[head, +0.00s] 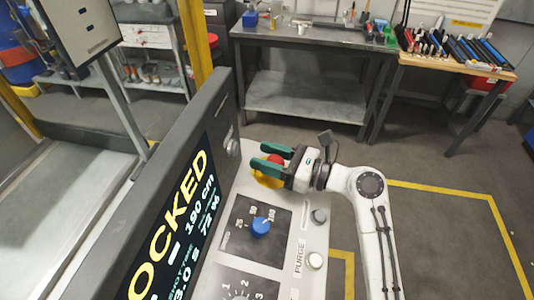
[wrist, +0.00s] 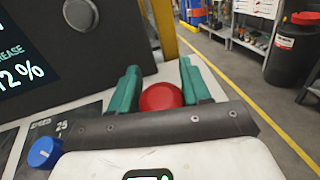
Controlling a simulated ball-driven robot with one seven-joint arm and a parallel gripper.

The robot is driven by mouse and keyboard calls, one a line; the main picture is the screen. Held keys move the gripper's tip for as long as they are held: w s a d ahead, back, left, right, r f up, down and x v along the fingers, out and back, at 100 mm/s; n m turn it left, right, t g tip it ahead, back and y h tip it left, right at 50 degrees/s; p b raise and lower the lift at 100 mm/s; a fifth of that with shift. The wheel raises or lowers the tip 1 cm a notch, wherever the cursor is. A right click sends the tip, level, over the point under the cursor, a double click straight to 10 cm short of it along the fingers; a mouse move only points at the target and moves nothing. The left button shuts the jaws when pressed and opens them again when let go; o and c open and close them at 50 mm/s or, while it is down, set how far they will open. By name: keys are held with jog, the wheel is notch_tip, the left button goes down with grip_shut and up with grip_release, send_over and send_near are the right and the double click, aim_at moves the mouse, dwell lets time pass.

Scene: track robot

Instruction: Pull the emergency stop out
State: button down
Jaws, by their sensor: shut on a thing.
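The emergency stop (head: 276,160) is a red round button on a yellow base at the far end of the slanted control panel (head: 283,247). In the wrist view the red button (wrist: 161,97) sits between the two green fingers of my gripper (wrist: 160,88). In the head view my gripper (head: 270,158) reaches in from the right, with one finger on each side of the button. It is shut on the button. The finger contact is partly hidden by the gripper body in the wrist view. I cannot tell how far out the button stands.
A blue knob (head: 261,226) and the purge button (head: 315,261) sit nearer on the panel. A dark display (head: 185,215) showing "OCKED" stands along its left side. A metal table (head: 305,38) and a tool bench (head: 455,62) stand behind. The floor to the right is clear.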

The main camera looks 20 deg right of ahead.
jog(key=shift+r, duration=0.3)
jog(key=c, duration=0.8)
grip_release()
jog(key=shift+d, duration=0.1)
jog(key=shift+c, duration=0.2)
jog(key=shift+o, duration=1.3)
jog(key=shift+f, duration=0.1)
jog(key=shift+s, duration=0.1)
jog(key=b+v, duration=0.2)
jog(key=v, duration=0.8)
jog(key=shift+s+d, duration=0.25)
